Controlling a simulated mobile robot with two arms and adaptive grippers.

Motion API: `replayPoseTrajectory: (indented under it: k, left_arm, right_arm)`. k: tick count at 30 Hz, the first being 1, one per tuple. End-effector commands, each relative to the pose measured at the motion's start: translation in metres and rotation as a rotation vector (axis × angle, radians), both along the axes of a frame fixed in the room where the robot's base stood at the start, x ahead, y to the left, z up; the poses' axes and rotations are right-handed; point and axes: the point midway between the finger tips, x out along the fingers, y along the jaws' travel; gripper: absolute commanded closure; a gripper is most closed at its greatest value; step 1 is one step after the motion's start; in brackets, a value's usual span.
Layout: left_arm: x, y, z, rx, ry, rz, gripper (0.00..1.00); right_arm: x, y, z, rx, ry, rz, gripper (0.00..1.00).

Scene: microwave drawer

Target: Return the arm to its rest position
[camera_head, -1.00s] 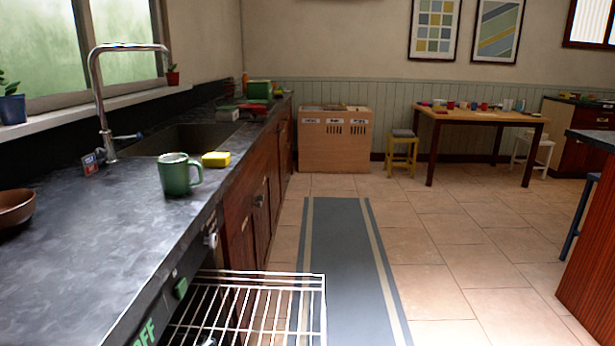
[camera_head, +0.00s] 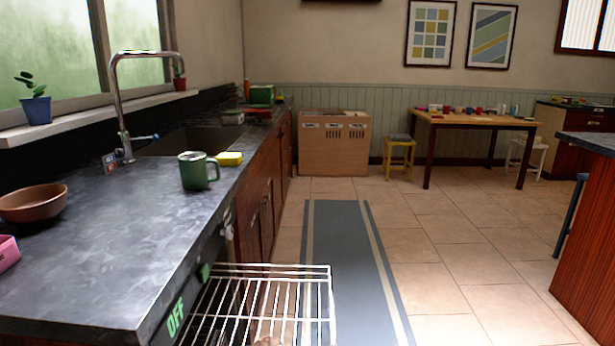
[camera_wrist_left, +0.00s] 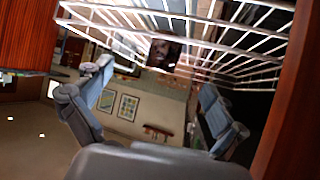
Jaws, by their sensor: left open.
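My left gripper (camera_wrist_left: 156,80) shows in the left wrist view, its two grey fingers spread wide apart with nothing between them. The white wire rack (camera_wrist_left: 235,45) runs across the top of that view, beyond and above the fingers; I cannot tell the exact gap. A small dark item (camera_wrist_left: 165,52) shows by the rack's bars. In the head view the wire rack (camera_head: 262,268) sticks out from below the counter at the bottom, and no gripper is visible there. My right gripper is in neither view.
The dark counter (camera_head: 110,235) holds a green mug (camera_head: 194,172), a yellow sponge (camera_head: 229,158), a brown bowl (camera_head: 35,205) and a pink item (camera_head: 7,252). A blue-grey runner (camera_head: 345,250) lies along the open tiled floor. A wooden island (camera_head: 590,240) stands at right.

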Motion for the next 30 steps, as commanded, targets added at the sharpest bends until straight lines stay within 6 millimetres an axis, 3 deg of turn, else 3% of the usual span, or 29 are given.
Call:
replayPoseTrajectory:
  k: [9,20,30]
  left_arm:
    - [-0.082,0.020,-0.049,0.113,0.322,0.085,0.04]
    - [-0.186,0.055,-0.073,0.235,0.676,0.244,0.04]
    - [-0.166,0.051,-0.157,0.241,0.701,0.228,0.04]
  right_arm:
    - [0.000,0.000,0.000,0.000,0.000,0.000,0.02]
    - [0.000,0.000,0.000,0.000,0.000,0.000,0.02]
    - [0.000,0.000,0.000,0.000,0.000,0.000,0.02]
